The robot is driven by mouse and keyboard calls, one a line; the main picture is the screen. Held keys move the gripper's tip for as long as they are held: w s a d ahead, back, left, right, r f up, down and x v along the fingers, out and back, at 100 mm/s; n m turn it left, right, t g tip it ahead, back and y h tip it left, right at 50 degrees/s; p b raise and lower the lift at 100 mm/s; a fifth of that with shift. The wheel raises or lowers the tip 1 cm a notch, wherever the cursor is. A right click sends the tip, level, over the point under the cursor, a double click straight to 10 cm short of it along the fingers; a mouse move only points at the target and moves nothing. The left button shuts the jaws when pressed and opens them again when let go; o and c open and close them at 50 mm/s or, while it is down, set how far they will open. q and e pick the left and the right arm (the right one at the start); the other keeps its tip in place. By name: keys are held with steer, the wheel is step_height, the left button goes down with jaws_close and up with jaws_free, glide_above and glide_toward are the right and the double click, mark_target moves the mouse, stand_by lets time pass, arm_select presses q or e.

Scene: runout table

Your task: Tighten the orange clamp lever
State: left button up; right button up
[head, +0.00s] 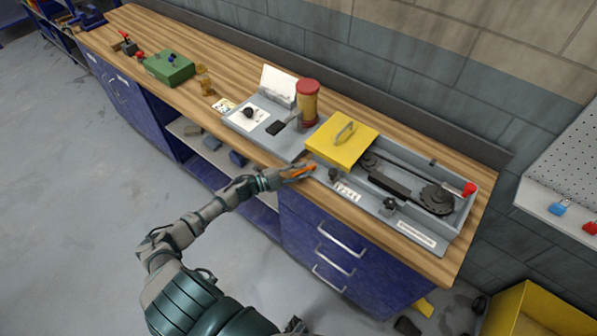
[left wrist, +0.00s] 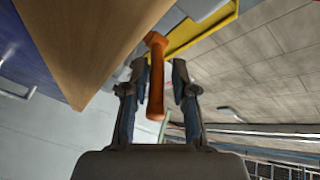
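The orange clamp lever (head: 303,170) is at the front edge of the grey machine, left of the yellow cover. In the left wrist view the orange lever (left wrist: 156,80) stands between my left gripper's two fingers, with a visible gap on each side. My left gripper (head: 292,175) is open around the lever in the head view, reaching in from the front of the bench. The lever's far end meets the machine, where its mount is hard to make out. A small dark part at the bottom edge of the head view may be my right gripper (head: 295,326); its fingers are unclear.
The grey machine tray (head: 415,240) holds a belt and dark pulley, with a yellow cover (head: 341,141) and red knob (head: 469,189). A red-topped cylinder (head: 307,103) stands behind. The wooden bench edge (left wrist: 75,60) is close to my left gripper. A green box (head: 169,67) sits further left.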

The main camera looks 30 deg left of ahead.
arm_select(q)
steer(key=shift+s, duration=0.25)
steer(key=v, duration=1.1)
steer(key=shift+s+a, duration=0.15)
steer(key=shift+a, duration=0.2)
steer(key=shift+f, duration=0.1)
